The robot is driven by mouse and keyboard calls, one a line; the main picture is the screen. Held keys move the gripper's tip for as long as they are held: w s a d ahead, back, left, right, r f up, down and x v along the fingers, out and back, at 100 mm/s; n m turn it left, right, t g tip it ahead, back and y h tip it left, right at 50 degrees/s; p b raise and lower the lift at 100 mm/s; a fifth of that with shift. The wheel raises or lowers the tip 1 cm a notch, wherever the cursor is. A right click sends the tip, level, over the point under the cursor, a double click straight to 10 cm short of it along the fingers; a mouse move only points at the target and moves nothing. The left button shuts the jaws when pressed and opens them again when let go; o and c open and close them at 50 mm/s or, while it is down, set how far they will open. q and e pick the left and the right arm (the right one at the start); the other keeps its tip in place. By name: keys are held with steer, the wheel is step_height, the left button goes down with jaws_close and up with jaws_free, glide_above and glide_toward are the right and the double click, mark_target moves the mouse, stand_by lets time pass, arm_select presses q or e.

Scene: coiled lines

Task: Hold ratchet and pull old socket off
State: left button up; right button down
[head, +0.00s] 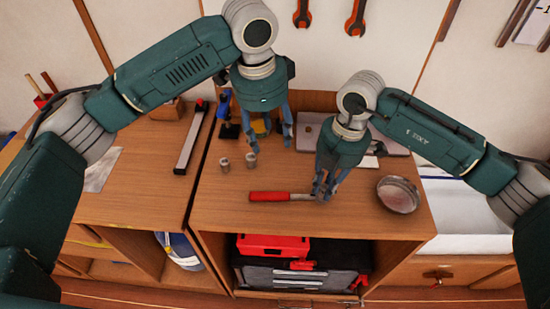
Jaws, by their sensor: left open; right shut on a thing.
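The ratchet (272,196) lies on the wooden bench with its red handle to the left and its metal shaft to the right. My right gripper (322,196) is shut on the ratchet's right end, and its fingers hide the head. I cannot tell whether a socket is on the head. My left gripper (268,146) is open and empty, above the bench behind the ratchet. Two small metal sockets, a left one (225,164) and a right one (251,160), stand on the bench to the left of and below my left gripper.
A round metal dish (398,194) stands to the right of my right gripper. A long dark-edged bar (188,140) lies at the left. A blue tool (226,118) stands behind the sockets. The front left of the bench top is clear. A red toolbox (272,246) sits on the shelf below.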

mark_target(275, 193)
arm_select(q)
steer(key=s+d+f+m+g+y, duration=0.1)
steer(key=s+d+f+m, duration=0.15)
steer(key=s, duration=0.35)
steer(key=f, duration=0.7)
steer(key=a+f, duration=0.1)
steer(key=f, duration=0.2)
steer(key=shift+f, duration=0.25)
steer(key=shift+s+f, duration=0.25)
steer(key=shift+f, duration=0.2)
steer(key=shift+w+f, duration=0.1)
steer(key=shift+w, duration=0.2)
steer(key=shift+s, duration=0.1)
steer(key=c, duration=0.7)
steer(key=shift+d, duration=0.1)
jaws_close()
